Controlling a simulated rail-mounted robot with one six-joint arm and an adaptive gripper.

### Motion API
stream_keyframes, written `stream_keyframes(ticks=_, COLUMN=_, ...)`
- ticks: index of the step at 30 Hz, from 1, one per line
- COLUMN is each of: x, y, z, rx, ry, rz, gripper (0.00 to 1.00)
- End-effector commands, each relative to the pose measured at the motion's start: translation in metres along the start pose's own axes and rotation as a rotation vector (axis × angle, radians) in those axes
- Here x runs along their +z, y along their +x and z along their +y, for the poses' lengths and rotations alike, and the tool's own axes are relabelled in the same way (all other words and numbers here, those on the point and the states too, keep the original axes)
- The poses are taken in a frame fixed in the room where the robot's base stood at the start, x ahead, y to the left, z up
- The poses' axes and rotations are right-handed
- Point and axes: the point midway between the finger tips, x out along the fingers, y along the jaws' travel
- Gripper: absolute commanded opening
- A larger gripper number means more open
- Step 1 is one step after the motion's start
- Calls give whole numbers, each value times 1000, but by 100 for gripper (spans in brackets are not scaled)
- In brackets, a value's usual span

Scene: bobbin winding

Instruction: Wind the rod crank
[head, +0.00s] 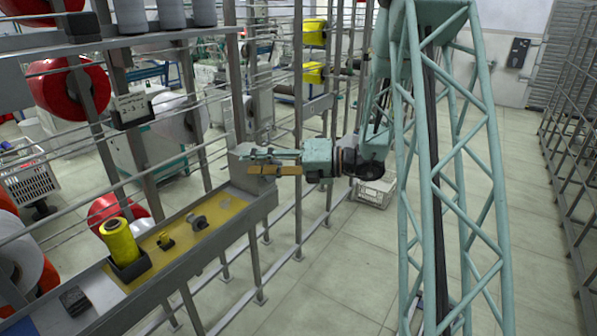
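My gripper (262,162) reaches in from the right, level, at the far end of the narrow bench (232,212). Its teal upper finger lies in front of a grey box (240,168) at the bench end. A flat brown-yellow bar (274,171) shows just below that finger; I cannot tell whether it is gripped or only beside it. I cannot clearly make out a rod crank; a small dark fitting (198,222) and a small yellow-and-black part (165,240) sit on the yellow bench mat. Whether the fingers touch the box is unclear.
A yellow bobbin (119,242) stands in a dark holder on the bench. A dark block (74,300) lies at the near end. Rack posts and rods rise behind the bench. A white crate (372,191) stands on the floor; the aisle floor at right is clear.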

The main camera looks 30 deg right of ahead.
Motion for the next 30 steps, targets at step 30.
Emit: stream_keyframes(ticks=30, x=90, y=-81, z=-172, rx=27, ry=493, rz=-421, gripper=34)
